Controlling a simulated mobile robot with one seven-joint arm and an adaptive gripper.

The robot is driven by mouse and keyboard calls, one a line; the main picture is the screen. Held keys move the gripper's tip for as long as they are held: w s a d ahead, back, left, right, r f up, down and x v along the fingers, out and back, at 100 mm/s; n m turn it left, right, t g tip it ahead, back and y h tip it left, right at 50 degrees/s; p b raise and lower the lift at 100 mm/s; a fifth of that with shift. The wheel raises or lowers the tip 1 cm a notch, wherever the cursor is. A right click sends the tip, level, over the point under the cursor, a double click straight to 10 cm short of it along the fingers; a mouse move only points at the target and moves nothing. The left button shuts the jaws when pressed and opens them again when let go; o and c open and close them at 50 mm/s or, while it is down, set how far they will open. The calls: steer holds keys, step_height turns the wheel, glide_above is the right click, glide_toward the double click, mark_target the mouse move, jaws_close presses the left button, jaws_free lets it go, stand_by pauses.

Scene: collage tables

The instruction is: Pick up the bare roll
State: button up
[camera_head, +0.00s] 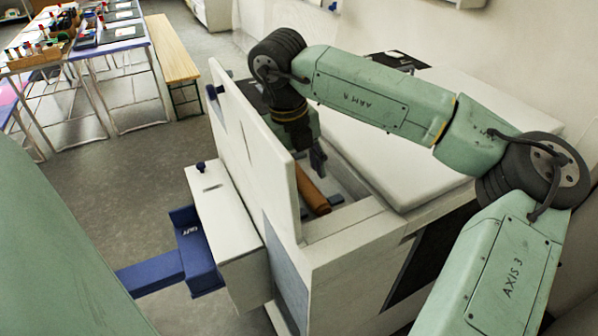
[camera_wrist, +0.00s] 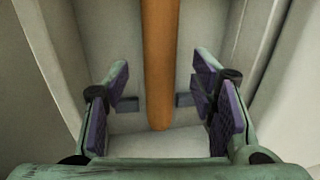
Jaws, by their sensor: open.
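The bare roll (camera_wrist: 159,60) is a plain orange-brown tube. In the wrist view it runs from the top edge down to the middle, between my fingers. It also shows in the head view (camera_head: 312,190), lying inside the open bay of a white machine, partly hidden by the upright panel. My gripper (camera_wrist: 162,108) is open, with a purple-padded finger on each side of the roll and a gap on both sides. In the head view my gripper (camera_head: 317,160) reaches down into the bay over the roll. The roll's far end is out of the wrist view.
The white machine (camera_head: 350,240) has an upright panel (camera_head: 255,140) left of the bay and a raised white lid (camera_head: 400,150) to the right. Bay walls stand close on both sides. A wooden bench (camera_head: 173,55) and cluttered tables stand at the back left, with open floor between.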

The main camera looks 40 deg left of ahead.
steer(key=shift+w+f, duration=0.15)
steer(key=shift+f, duration=1)
jaws_close()
